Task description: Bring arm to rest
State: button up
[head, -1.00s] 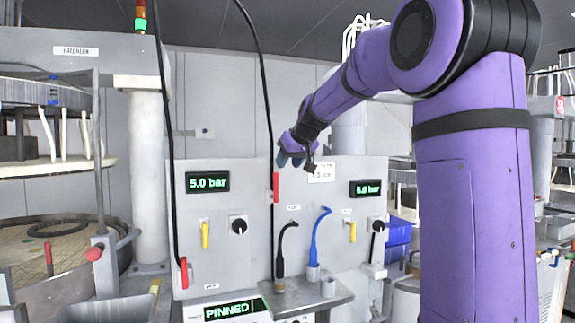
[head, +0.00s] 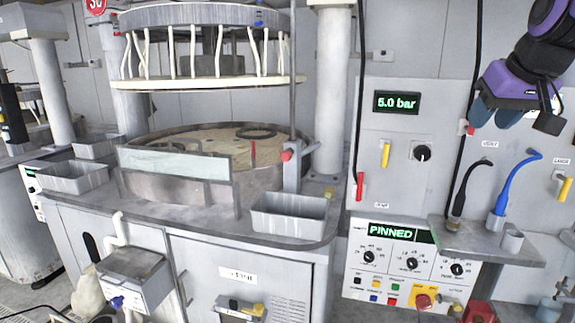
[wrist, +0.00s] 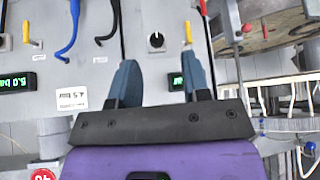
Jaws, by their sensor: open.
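My gripper (head: 494,112) hangs at the upper right of the head view, in front of the grey control panel (head: 385,150). Its two blue fingers point down and stand apart, with nothing between them. In the wrist view my gripper (wrist: 161,78) also shows open and empty, with the panel behind its fingers and a black knob (wrist: 155,41) seen between them. My purple arm comes in from the upper right edge of the head view; most of it is out of frame.
A round polishing machine (head: 205,185) stands left of the panel, with a grey tray (head: 290,218) at its front edge. A blue hose (head: 515,182) and a black hose (head: 465,190) rise from a small shelf (head: 475,240). Displays read "5.0 bar" (head: 397,102) and "PINNED" (head: 392,232).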

jog(key=s+a+f+g, duration=0.1)
jog(key=s+a+f, duration=0.1)
jog(key=s+f, duration=0.3)
jog(key=s+a+f, duration=0.3)
jog(key=s+f, duration=0.2)
jog(key=s, duration=0.8)
jog(key=shift+s+f+g, duration=0.2)
jog(key=shift+f+g, duration=0.15)
jog(key=shift+g, duration=0.05)
